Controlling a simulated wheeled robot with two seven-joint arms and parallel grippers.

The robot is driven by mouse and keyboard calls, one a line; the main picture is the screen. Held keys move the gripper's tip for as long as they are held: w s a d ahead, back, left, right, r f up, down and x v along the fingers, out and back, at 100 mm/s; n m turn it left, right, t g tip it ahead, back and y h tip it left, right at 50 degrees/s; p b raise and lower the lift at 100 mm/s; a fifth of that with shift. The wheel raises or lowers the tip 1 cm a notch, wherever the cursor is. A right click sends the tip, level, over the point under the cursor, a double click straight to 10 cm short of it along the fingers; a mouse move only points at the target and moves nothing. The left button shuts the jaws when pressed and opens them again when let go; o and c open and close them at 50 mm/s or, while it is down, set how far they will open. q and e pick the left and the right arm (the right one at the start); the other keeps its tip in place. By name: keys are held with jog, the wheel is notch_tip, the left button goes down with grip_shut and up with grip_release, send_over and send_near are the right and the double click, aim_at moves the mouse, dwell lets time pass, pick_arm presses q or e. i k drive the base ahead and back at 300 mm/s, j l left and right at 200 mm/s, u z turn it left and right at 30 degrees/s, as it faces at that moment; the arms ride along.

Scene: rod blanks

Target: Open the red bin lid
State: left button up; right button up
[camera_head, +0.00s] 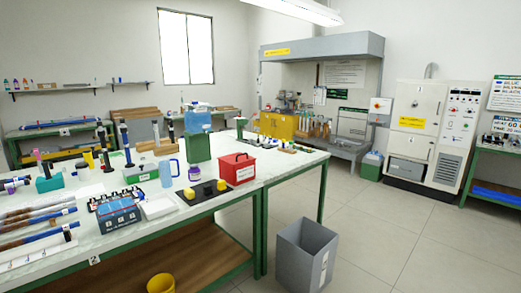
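A red box-shaped bin (234,172) stands upright near the right end of the workbench. A dark handle shows on top of its lid (237,157), and the lid looks shut. A pale label is on its front face. Neither of my grippers is in the head view. Nothing touches the bin from above.
The white workbench (268,172) holds a black tray with yellow blocks (203,191), a blue mug (168,173), a green container (198,147) and several rods at left. A grey waste bin (305,255) stands on the floor. Open floor (385,225) lies to the right.

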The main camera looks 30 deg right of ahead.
aim_at(233, 160)
jog(key=i+l+z, duration=0.25)
jog(key=i+l, duration=0.15)
jog(key=i, duration=0.25)
jog(key=i+l+z, duration=0.2)
jog(key=i, duration=0.45)
jog(key=i+l+z, duration=0.25)
jog(key=i, duration=0.45)
jog(key=i+l+z, duration=0.2)
jog(key=i, duration=0.45)
jog(key=j, duration=0.1)
